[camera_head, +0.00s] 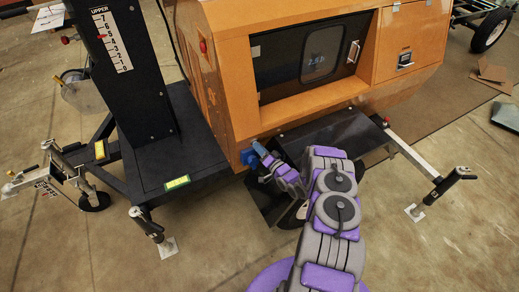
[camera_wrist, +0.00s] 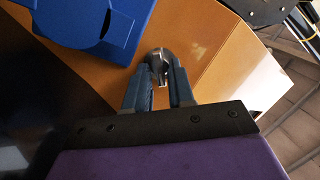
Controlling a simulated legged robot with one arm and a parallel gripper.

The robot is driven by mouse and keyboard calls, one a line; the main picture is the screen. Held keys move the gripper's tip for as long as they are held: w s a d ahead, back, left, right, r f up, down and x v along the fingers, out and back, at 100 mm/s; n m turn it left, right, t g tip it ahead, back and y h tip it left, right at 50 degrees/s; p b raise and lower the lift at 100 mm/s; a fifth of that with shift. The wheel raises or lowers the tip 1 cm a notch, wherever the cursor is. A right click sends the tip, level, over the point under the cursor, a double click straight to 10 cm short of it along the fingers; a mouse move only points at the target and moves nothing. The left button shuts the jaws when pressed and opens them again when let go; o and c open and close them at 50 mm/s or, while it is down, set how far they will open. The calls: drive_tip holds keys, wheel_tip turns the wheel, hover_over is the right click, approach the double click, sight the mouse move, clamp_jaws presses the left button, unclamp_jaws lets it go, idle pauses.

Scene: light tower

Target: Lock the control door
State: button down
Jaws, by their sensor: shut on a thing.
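The control door (camera_head: 315,58) is a dark panel with a clear window and a pale upright handle (camera_head: 353,52), set in an orange cabinet (camera_head: 235,80). It looks closed in its frame. My gripper (camera_head: 259,150) is at the cabinet's lower left corner, below and left of the door. In the wrist view, my gripper's blue fingers (camera_wrist: 160,75) close on a small silver metal lock piece (camera_wrist: 158,54) at the orange surface. A blue part (camera_wrist: 95,20) stands beside it at upper left; it also shows in the head view (camera_head: 248,157). The fingertips partly hide the metal piece.
A black mast (camera_head: 115,75) with a number scale stands left of the cabinet on a black trailer deck (camera_head: 165,145). Stabiliser legs with crank handles (camera_head: 148,225) (camera_head: 445,187) stand at both sides. The concrete floor is open at the front left and right.

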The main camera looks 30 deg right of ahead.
sight(256, 138)
drive_tip(key=shift+d, duration=0.25)
drive_tip(key=c, duration=1.2)
unclamp_jaws()
wheel_tip(256, 138, up, 3)
drive_tip(key=shift+w+d+r+p, duration=0.1)
drive_tip(key=shift+p, duration=0.7)
drive_tip(key=shift+s+r, duration=0.2)
drive_tip(key=shift+s, duration=0.4)
drive_tip(key=s+a+r+p, duration=0.1)
drive_tip(key=s+a+p, duration=0.2)
drive_tip(key=s, duration=1.1)
drive_tip(key=shift+a, duration=0.85)
drive_tip(key=shift+s, duration=0.1)
